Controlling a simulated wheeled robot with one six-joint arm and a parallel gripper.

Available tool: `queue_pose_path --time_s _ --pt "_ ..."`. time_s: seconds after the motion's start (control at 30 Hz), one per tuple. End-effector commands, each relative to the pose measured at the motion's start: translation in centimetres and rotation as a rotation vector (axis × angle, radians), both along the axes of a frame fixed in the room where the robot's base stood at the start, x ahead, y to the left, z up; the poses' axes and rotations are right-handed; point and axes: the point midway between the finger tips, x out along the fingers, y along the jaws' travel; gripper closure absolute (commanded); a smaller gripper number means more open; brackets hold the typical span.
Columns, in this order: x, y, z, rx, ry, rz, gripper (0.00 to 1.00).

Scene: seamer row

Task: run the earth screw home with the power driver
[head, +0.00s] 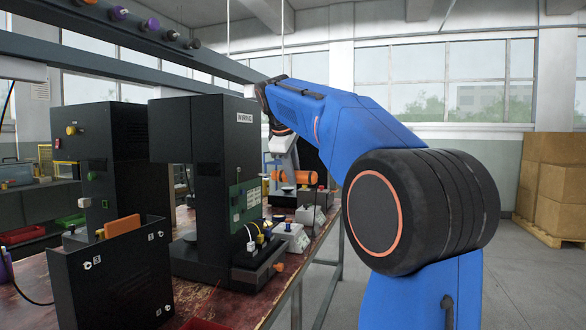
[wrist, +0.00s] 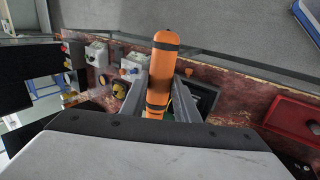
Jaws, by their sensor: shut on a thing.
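The power driver, an orange cylinder with black bands, is in my gripper (head: 285,170). In the head view the driver (head: 297,177) lies roughly level above the bench's far part. In the wrist view the driver (wrist: 164,62) stands up between the two grey fingers of my gripper (wrist: 161,100), which are shut on it. Its working tip is hidden. I cannot make out the earth screw in either view. A dark unit (wrist: 205,95) lies just beyond the right finger, partly hidden.
The bench (wrist: 240,95) has a worn red top. Small grey control boxes (wrist: 132,66) stand left of the driver, and a red tray (wrist: 293,118) lies to the right. In the head view a tall black machine marked WIRING (head: 215,190) stands left of the arm. Open floor is at right.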

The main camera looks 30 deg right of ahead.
Motion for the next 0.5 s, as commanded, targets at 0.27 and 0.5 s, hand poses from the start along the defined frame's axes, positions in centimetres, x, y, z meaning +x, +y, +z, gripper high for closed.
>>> queue_pose_path --time_s 0.27,0.5 --pt "0.18 0.03 1.40 -0.027 -0.014 0.011 0.99" --pt "0.86 0.56 1.38 -0.026 -0.014 0.011 0.99"
